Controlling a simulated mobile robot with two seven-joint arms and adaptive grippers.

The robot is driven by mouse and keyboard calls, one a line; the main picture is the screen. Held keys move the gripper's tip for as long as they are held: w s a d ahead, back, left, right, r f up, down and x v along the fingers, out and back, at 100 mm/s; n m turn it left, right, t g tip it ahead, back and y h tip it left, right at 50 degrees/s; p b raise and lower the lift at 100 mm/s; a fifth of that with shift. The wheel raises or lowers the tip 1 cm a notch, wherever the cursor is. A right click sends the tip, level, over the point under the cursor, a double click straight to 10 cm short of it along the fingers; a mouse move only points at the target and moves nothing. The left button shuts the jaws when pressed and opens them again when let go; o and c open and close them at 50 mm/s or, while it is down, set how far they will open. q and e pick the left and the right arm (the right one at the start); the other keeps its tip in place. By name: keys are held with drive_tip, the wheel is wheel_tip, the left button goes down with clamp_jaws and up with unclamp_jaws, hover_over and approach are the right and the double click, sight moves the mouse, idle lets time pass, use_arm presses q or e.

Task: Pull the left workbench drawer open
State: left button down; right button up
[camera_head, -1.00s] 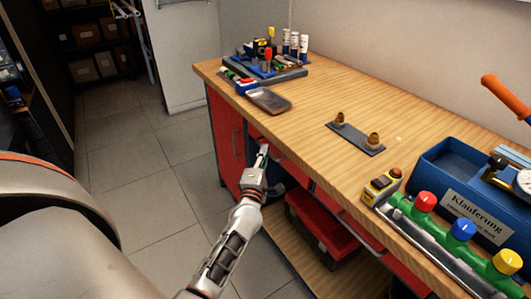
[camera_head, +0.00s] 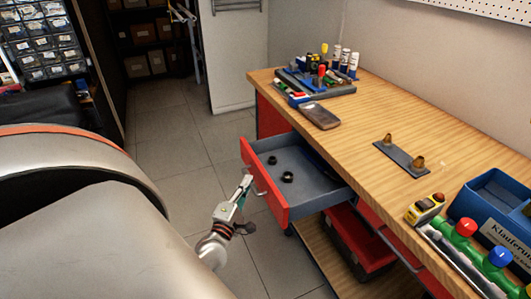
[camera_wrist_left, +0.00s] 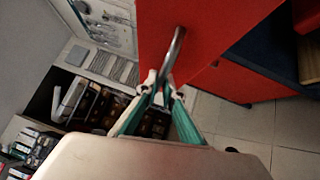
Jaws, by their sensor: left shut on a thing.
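The left workbench drawer (camera_head: 314,190) stands pulled out from under the wooden benchtop. It has a red front and a grey-blue inside with two small dark ring-like parts in it. My left gripper (camera_head: 248,181) is at the outer face of the red front, shut on the drawer's metal handle (camera_head: 258,190). In the left wrist view the gripper (camera_wrist_left: 162,80) has its fingers closed around the lower part of the curved handle (camera_wrist_left: 175,50), with the red drawer front (camera_wrist_left: 215,35) behind it. My right gripper is not in view.
The benchtop (camera_head: 380,120) carries a tool tray (camera_head: 315,82), a metal plate with brass fittings (camera_head: 402,157), a yellow device (camera_head: 424,208) and a blue crate (camera_head: 492,190). A red toolbox (camera_head: 362,240) sits on the shelf below. The tiled floor left of the drawer is clear.

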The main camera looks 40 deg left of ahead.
use_arm(q)
drive_tip(key=s+a, duration=0.2)
drive_tip(key=s, duration=0.3)
drive_tip(key=shift+s+p, duration=0.3)
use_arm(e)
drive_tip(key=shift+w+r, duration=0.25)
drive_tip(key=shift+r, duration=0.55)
use_arm(q)
drive_tip(key=shift+a, duration=0.1)
drive_tip(key=c, duration=2.2)
unclamp_jaws()
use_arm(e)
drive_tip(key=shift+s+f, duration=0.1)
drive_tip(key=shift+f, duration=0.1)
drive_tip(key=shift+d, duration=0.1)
use_arm(q)
drive_tip(key=v, duration=1.2)
